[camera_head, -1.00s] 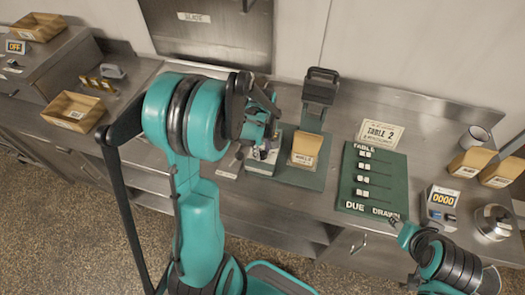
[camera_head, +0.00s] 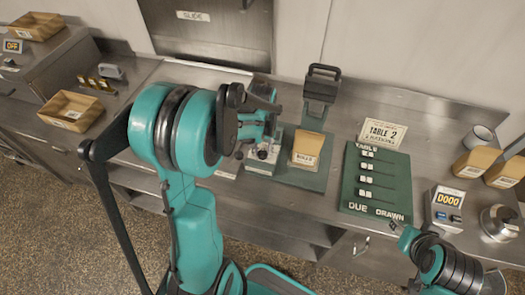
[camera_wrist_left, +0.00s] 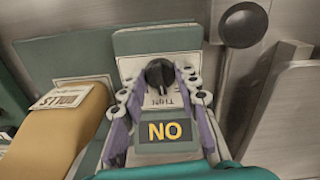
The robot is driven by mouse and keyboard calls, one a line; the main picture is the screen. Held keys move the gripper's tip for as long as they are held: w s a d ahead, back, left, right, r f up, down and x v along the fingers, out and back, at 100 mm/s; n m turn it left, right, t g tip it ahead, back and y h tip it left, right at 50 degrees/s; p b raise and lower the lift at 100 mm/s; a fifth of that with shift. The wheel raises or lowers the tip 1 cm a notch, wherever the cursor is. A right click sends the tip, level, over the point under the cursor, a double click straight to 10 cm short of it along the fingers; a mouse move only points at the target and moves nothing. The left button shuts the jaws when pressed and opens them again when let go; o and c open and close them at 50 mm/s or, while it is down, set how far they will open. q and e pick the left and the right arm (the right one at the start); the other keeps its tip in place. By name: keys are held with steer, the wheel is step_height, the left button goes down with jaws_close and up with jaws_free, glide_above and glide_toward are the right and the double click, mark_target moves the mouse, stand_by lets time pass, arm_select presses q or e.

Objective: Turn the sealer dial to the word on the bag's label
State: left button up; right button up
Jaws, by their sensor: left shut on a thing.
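The sealer (camera_head: 260,167) is a small pale box on the green board. The left wrist view shows its black dial knob (camera_wrist_left: 160,73) and a dark display (camera_wrist_left: 168,131) reading NO in yellow. Printing beside the knob is upside down and hard to read. My left gripper (camera_head: 264,145) reaches down over the sealer. In the left wrist view its purple-padded fingers (camera_wrist_left: 160,85) flank the knob, shut on it. The tan bag (camera_head: 308,143) stands to the right, its white label (camera_head: 304,159) reading ROLLS. My right gripper (camera_head: 399,230) is low right, its jaws unclear.
A black-handled stand (camera_head: 321,88) is behind the bag. A green TABLE board (camera_head: 376,185) lies to the right, with a counter box reading 0000 (camera_head: 445,203) and a kettle (camera_head: 498,222) beyond. A round black object (camera_wrist_left: 243,24) sits beside the sealer.

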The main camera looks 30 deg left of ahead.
mark_target(263, 152)
arm_select(q)
steer(key=shift+m, duration=0.6)
steer(key=o, duration=1.2)
steer(key=shift+c, duration=0.2)
steer(key=shift+r, duration=0.1)
step_height(263, 152, up, 12)
steer(key=shift+d, duration=0.1)
